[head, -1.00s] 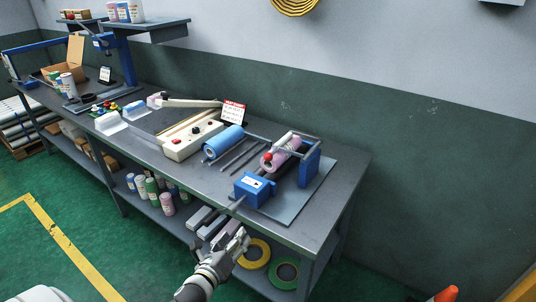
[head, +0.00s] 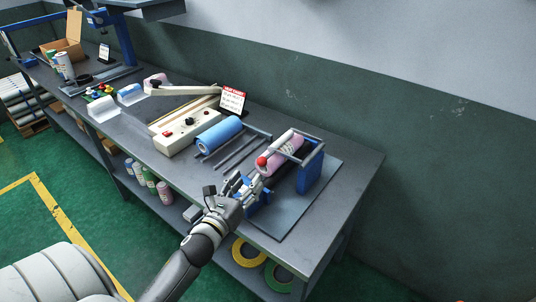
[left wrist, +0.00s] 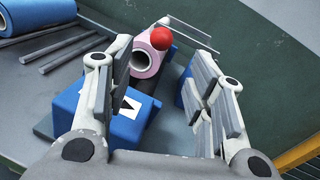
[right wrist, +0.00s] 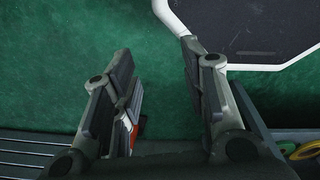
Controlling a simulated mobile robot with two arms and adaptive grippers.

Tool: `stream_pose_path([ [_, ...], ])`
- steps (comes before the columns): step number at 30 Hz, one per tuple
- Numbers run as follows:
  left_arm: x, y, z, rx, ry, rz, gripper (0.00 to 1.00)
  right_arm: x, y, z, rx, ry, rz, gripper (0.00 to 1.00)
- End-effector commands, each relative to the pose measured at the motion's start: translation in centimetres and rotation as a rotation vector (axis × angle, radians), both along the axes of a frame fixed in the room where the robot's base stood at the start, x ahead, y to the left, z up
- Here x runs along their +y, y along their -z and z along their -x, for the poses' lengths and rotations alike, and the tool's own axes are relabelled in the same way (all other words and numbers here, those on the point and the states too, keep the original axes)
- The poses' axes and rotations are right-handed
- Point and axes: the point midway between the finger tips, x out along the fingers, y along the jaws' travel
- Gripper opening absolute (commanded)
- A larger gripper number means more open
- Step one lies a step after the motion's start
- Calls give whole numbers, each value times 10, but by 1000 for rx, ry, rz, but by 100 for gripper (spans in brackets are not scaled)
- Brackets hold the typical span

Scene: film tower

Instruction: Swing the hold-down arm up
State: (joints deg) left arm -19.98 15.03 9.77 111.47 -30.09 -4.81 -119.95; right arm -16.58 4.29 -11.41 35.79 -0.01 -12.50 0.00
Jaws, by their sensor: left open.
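The hold-down arm (head: 282,144) is a pale bar over the pink film roll (head: 267,168) in the blue-ended stand (head: 310,172). Its red ball knob (head: 262,161) is at the near end of the roll. My left gripper (head: 238,180) is open just short of the knob, over the blue block. In the left wrist view the red knob (left wrist: 161,38) shows between and beyond the open fingers, with the blue block (left wrist: 122,118) below; I see no contact. My right gripper (right wrist: 157,60) is open and empty above the green floor; it is outside the head view.
A blue roll (head: 219,134), dark rods and a cream sealer (head: 185,131) with a raised lever lie left of the stand on the grey bench (head: 262,242). A red-headed sign (head: 232,100) stands behind. Tape rings and bottles are on the lower shelf.

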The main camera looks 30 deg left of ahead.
Motion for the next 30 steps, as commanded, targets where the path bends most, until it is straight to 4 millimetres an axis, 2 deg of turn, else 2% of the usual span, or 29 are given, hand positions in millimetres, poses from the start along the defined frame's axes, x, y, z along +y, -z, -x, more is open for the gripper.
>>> stream_pose_path([
  [5, 2, -3, -19, -2, 0, 1, 49, -1, -7, 7, 10, -1, 1, 40],
  [12, 8, -3, -62, -1, -1, 1, 49, -6, -17, 28, 42, -3, 8, 40],
  [18, 11, -1, -91, 0, -1, 2, 49, -7, -23, 18, 27, -3, 10, 40],
  [23, 12, 0, -102, 0, 1, 1, 49, -6, -26, 3, 5, -3, 8, 40],
  [30, 12, 1, -105, 1, 1, 1, 49, -6, -26, 5, 7, -3, 7, 40],
])
